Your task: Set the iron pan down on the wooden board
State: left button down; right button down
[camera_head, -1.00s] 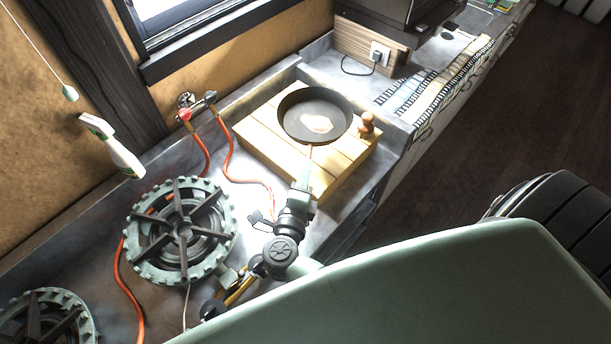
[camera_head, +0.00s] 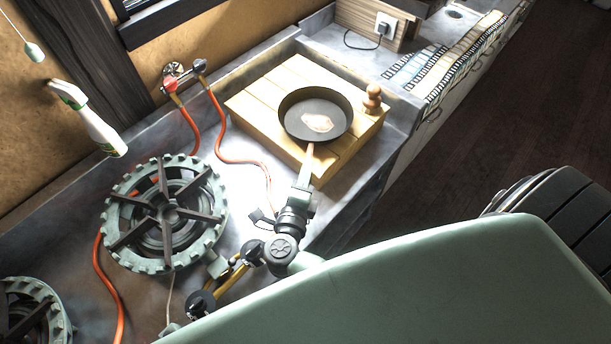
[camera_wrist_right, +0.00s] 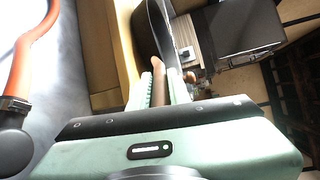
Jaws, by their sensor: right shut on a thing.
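The iron pan (camera_head: 300,105) is dark and round, with a pale patch in its middle. In the head view it is over the wooden board (camera_head: 262,92), a light slatted block in the counter corner. I cannot tell whether its base touches the board. My right gripper (camera_head: 307,176) is shut on the pan's brown handle (camera_head: 310,152), at the board's front edge. The right wrist view shows the handle (camera_wrist_right: 158,82) between my fingers (camera_wrist_right: 160,90), the dark pan side (camera_wrist_right: 152,35) beyond, and the board (camera_wrist_right: 124,50) to the left. My left gripper is not in view.
A wooden pepper-mill-like object (camera_head: 373,98) stands at the board's right corner, close to the pan. A gas burner (camera_head: 166,212) stands left of my right arm. An orange hose (camera_head: 240,160) runs beside the board. A spray bottle (camera_head: 90,118) is at the left wall.

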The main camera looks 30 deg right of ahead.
jog(key=shift+w, duration=0.15)
jog(key=shift+f, duration=0.15)
jog(key=c, duration=1.3)
grip_release()
jog(key=shift+f, duration=0.1)
jog(key=shift+b+v, duration=1.4)
jog(key=shift+v, duration=4.75)
